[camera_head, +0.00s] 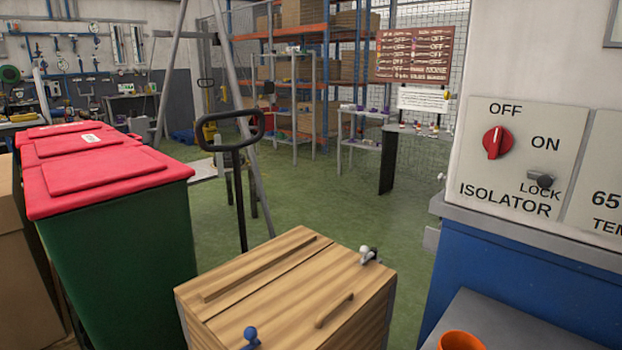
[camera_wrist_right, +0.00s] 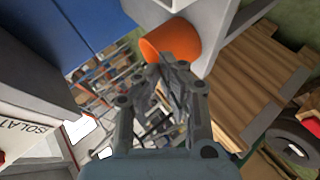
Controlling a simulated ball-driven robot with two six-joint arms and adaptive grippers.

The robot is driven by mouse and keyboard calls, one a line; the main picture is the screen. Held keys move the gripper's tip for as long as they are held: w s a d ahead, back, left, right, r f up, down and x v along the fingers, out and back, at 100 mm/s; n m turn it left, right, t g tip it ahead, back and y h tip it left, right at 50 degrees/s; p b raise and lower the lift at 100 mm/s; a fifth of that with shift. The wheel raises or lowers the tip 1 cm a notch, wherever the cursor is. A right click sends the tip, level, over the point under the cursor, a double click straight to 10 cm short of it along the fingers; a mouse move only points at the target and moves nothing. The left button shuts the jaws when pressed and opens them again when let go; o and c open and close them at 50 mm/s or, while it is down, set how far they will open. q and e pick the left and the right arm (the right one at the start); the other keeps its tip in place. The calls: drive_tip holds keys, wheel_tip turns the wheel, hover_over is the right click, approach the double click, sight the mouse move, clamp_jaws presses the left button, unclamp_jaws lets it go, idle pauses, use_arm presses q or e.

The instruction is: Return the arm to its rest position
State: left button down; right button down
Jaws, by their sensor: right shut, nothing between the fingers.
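My right gripper (camera_wrist_right: 166,72) shows in the right wrist view, with its grey fingers shut and nothing between them. Its fingertips overlap the lower edge of an orange cup (camera_wrist_right: 174,40) in that view; whether they touch it I cannot tell. The same cup shows at the bottom of the head view (camera_head: 460,341), partly cut off. Neither gripper shows in the head view, and my left gripper is out of sight.
A wooden-topped box (camera_head: 255,280) stands in front at centre. Green bins with red lids (camera_head: 120,175) stand at left. A grey ledge (camera_head: 490,318) with the cup lies below the isolator panel (camera_head: 515,150) at right. Open green floor (camera_head: 330,205) lies beyond.

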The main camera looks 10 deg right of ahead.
drive_tip(key=s+a+f+m+g+y+b, duration=0.1)
drive_tip(key=s+a+f+m+g, duration=0.15)
drive_tip(key=s+f, duration=0.8)
drive_tip(key=s+a+f+m+g+y+b, duration=0.15)
drive_tip(key=s+f+g, duration=0.25)
drive_tip(key=s+f, duration=0.65)
drive_tip(key=s+a+f+m+g, duration=0.1)
drive_tip(key=s+f, duration=0.3)
drive_tip(key=s, duration=0.4)
drive_tip(key=s+a+f+m+g, duration=0.1)
drive_tip(key=s+f+m, duration=0.3)
drive_tip(key=s, duration=0.4)
drive_tip(key=shift+s+a+f+m+g+y+p, duration=0.15)
drive_tip(key=shift+s+f+m+g+y+p, duration=0.2)
drive_tip(key=shift+f+g, duration=0.4)
drive_tip(key=shift+r, duration=0.15)
